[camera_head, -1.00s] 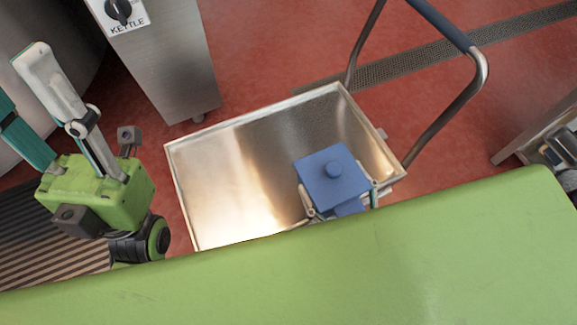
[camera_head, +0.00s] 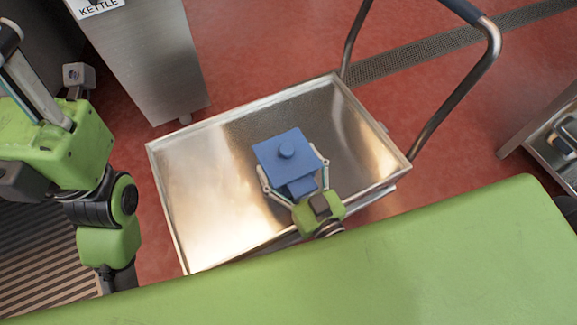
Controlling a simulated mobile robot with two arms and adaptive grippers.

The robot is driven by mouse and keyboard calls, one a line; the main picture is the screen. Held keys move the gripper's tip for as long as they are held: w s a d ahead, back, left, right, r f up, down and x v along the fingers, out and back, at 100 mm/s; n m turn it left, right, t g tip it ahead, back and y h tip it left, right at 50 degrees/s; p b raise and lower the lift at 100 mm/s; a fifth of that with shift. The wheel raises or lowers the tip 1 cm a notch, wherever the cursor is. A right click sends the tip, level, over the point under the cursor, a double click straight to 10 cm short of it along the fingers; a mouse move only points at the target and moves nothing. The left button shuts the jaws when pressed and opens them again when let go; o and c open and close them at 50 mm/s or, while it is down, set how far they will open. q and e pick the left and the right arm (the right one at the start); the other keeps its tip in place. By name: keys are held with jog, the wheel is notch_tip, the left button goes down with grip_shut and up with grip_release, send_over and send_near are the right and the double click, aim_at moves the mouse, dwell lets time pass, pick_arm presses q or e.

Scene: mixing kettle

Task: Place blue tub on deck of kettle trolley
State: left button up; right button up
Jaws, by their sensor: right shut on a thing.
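The blue tub (camera_head: 285,152), a square block with a round knob on top, is over the deck of the kettle trolley (camera_head: 190,190). My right gripper (camera_head: 293,178) is shut on the tub, with one finger on each side of it. I cannot tell whether the tub's underside touches the deck. The trolley is a shallow metal tray with a raised rim and a curved push handle (camera_head: 470,85) at the right. My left gripper (camera_head: 10,62) is at the upper left edge, partly cut off. Its fingers look apart and empty.
A steel post with a KETTLE label (camera_head: 150,60) stands behind the trolley. A metal stand (camera_head: 550,150) is at the right edge. The left half of the deck is bare. A drain grate (camera_head: 420,55) crosses the red floor.

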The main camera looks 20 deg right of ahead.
jog(key=shift+f, duration=0.2)
jog(key=shift+f, duration=0.1)
jog(key=o, duration=2.1)
jog(key=shift+f, duration=0.15)
